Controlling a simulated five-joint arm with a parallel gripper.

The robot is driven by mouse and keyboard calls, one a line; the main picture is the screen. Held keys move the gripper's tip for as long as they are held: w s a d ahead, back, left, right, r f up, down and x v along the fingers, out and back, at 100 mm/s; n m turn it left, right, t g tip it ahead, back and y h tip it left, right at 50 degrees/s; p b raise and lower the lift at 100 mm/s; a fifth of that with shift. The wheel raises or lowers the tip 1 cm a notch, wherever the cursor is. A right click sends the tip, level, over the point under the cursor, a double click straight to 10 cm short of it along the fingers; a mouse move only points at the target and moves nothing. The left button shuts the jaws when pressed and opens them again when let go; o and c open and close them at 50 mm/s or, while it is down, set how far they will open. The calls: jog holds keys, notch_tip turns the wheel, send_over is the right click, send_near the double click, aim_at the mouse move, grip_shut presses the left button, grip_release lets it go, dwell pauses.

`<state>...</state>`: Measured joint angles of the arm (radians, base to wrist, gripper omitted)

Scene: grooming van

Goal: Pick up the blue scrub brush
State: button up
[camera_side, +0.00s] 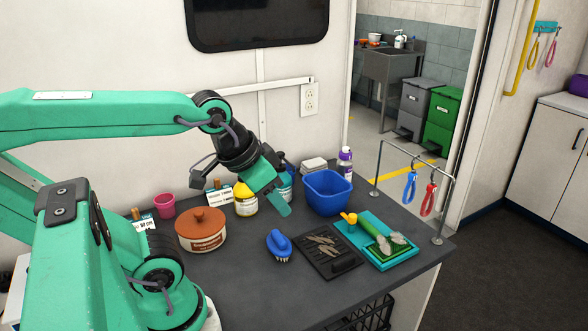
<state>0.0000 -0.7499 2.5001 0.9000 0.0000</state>
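The blue scrub brush (279,244) lies on the dark grey counter, its blue handle up and pale bristles showing at its lower edge. My gripper (281,207) hangs above and behind the brush in the picture, pointing down and to the right, apart from the brush. One green finger shows clearly; whether the jaws are open or shut cannot be made out. I see nothing held in it.
A black tray (310,262) with small tools is right of the brush, then a teal tray (403,261) with brushes. A blue tub (327,191) stands behind. A lidded brown pot (201,230) and yellow jar (245,204) are left. Dark counter (258,290) is bare in front.

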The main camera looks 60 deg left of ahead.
jog(key=shift+o, duration=1.2)
jog(key=n+g, duration=0.6)
jog(key=n, duration=1.2)
send_over(281, 238)
notch_tip(281, 238, down, 13)
jog(key=shift+f, duration=0.2)
jog(key=shift+f, duration=0.1)
jog(key=shift+f, duration=1.2)
